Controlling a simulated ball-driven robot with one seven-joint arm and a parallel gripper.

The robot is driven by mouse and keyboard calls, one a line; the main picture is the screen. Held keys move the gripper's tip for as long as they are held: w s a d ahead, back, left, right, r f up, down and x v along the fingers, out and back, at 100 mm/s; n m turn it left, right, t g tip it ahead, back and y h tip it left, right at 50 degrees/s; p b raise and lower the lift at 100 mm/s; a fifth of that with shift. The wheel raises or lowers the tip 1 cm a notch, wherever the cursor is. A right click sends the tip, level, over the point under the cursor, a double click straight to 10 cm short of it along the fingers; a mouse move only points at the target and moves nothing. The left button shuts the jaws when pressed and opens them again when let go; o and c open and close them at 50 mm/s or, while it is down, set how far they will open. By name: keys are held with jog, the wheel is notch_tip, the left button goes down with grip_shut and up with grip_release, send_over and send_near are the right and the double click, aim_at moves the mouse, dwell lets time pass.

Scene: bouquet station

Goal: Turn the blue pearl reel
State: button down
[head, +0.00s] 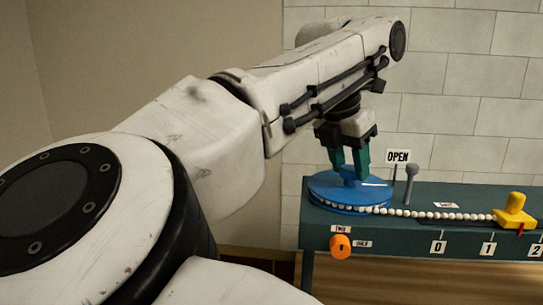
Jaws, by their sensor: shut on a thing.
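The blue pearl reel (325,185) is a flat blue disc at the left end of the dark green bench, with white pearls around its lower rim. My gripper (349,168) points down over the reel, its green fingers shut on the raised part at the reel's middle. The fingers partly hide what they hold. A string of pearls (425,214) runs from the reel to the right along the bench, to a yellow piece (514,212).
A grey upright lever (411,182) and an OPEN sign (398,157) stand just right of the reel. An orange knob (341,246) is on the bench front (390,250). Number labels 0, 1 and 2 line the front edge. A tiled wall is behind.

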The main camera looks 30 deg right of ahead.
jog(key=m+g+p, duration=0.1)
jog(key=m, duration=0.2)
jog(key=shift+w+r+p, duration=0.15)
jog(key=shift+p, duration=0.15)
jog(key=shift+m+g+p, duration=0.6)
jog(key=shift+m, duration=1.1)
jog(key=c, duration=0.6)
grip_release()
jog(key=shift+w, duration=0.1)
jog(key=v, duration=1)
jog(key=shift+w+a+r, duration=0.1)
jog(key=shift+r, duration=0.15)
